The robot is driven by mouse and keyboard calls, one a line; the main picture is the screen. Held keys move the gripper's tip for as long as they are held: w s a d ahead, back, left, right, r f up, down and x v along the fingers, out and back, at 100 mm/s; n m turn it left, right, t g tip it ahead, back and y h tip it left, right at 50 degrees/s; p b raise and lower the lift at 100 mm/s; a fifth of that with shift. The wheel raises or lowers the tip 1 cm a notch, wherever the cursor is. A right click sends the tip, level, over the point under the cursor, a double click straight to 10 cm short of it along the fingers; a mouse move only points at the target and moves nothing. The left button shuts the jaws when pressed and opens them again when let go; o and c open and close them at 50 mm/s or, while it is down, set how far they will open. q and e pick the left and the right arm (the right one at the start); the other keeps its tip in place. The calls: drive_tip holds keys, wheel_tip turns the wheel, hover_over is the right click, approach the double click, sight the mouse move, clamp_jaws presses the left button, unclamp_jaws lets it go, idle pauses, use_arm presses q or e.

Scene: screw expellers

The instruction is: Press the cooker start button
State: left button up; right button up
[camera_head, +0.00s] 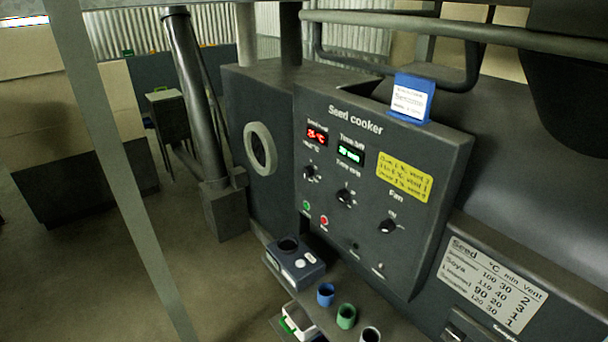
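The seed cooker panel (368,180) is a dark grey box face in the middle of the head view, turned slightly to the left. A small green button (306,205) sits at its lower left, with a red button (323,220) just right of it. Their labels are too small to read. Above them are a red display (317,135), a green display (350,153) and several black knobs, one of them the fan knob (387,226). Neither of my grippers shows in this view.
A shelf below the panel holds a grey device (294,261), a blue cup (326,294), a green cup (346,316) and a pale cup (370,335). A blue card holder (411,99) stands on top. A grey post (125,165) crosses the left. Open floor lies left of the cooker.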

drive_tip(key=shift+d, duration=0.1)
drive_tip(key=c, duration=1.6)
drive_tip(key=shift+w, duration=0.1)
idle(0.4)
